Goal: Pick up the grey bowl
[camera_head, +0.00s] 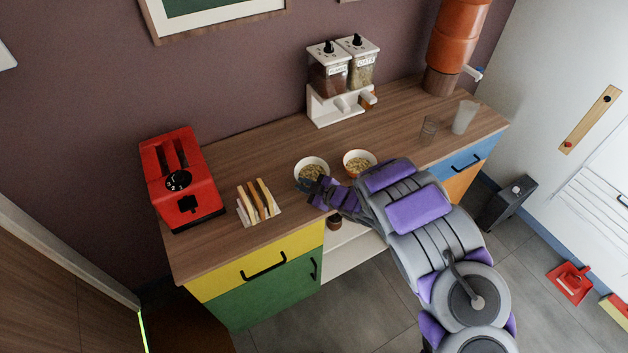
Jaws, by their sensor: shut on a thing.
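The grey bowl (298,170) is the pale bowl on the left of two, at the front part of the wooden counter, with tan cereal-like food in it. My gripper (308,185) is at its near rim and is shut on it. The gripper hides the near side of the bowl. The bowl looks upright; I cannot tell whether it touches the counter or is slightly above it.
An orange bowl (361,174) with similar food stands close by on the right. A toast rack (258,203) and red toaster (180,180) stand left. A cereal dispenser (340,80) is behind; two glasses (464,117) (429,128) stand right. Bare counter (255,150) lies behind the toast.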

